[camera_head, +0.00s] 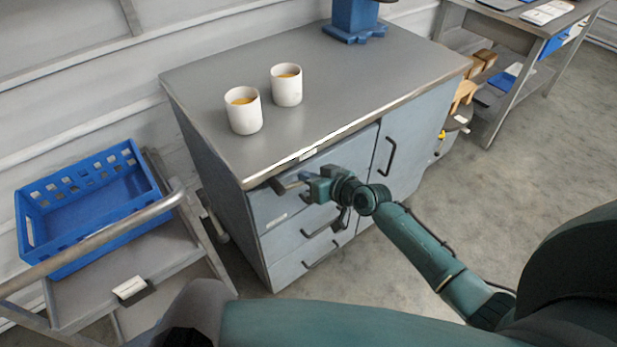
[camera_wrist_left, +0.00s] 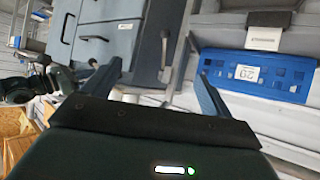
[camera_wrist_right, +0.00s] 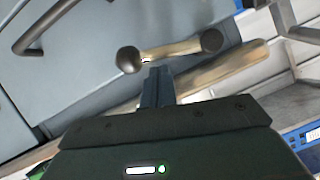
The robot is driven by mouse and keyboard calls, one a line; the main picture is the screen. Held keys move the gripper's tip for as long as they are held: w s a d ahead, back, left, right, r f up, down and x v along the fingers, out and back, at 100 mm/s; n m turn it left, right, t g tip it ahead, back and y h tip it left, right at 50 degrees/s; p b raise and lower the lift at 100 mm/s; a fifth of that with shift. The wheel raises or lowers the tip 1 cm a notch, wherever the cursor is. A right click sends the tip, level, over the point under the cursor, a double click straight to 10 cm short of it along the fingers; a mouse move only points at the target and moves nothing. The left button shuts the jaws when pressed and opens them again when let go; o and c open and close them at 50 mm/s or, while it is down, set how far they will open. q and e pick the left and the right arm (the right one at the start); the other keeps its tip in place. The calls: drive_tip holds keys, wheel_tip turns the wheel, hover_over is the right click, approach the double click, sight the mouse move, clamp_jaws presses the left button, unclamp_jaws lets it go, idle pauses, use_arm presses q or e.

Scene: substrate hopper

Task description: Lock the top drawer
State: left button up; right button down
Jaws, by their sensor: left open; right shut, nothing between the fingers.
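The grey-blue cabinet stands ahead in the head view, with its top drawer (camera_head: 267,208) just under the worktop. The drawer front looks about flush, though my gripper covers part of it. My right gripper (camera_head: 310,186) is at that front, its fingers shut and empty. In the right wrist view, the shut fingers (camera_wrist_right: 158,85) point at a bar-shaped handle (camera_wrist_right: 170,50) with round ends, close to it; I cannot tell whether they touch. No lock can be made out clearly. My left gripper (camera_wrist_left: 160,85) is open and empty in the left wrist view, with the cabinet beyond.
Two white cups (camera_head: 243,110) (camera_head: 286,85) stand on the worktop (camera_head: 340,85). A blue crate (camera_head: 85,205) sits on a trolley (camera_head: 180,250) at the left. Lower drawers and a door with a handle (camera_head: 389,157) are beside. The floor (camera_head: 520,170) at right is clear.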

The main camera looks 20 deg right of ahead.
use_arm(q)
wheel_tip(320, 180, down, 11)
drive_tip(key=d+m+t+h+b, duration=0.1)
drive_tip(key=t+b, duration=0.1)
drive_tip(key=b, duration=2.1)
drive_tip(key=shift+w+d+m, duration=0.4)
use_arm(e)
drive_tip(key=s+a+f+m+t+y, duration=0.1)
drive_tip(key=a+f+m+y, duration=0.2)
drive_tip(key=f+m+y, duration=0.3)
wheel_tip(320, 180, down, 2)
drive_tip(key=m, duration=0.5)
drive_tip(key=shift+s+a+y, duration=0.15)
drive_tip(key=shift+a+y, duration=0.2)
drive_tip(key=shift+y, duration=0.05)
use_arm(q)
drive_tip(key=shift+r+t+h, duration=0.2)
drive_tip(key=shift+t+h, duration=0.1)
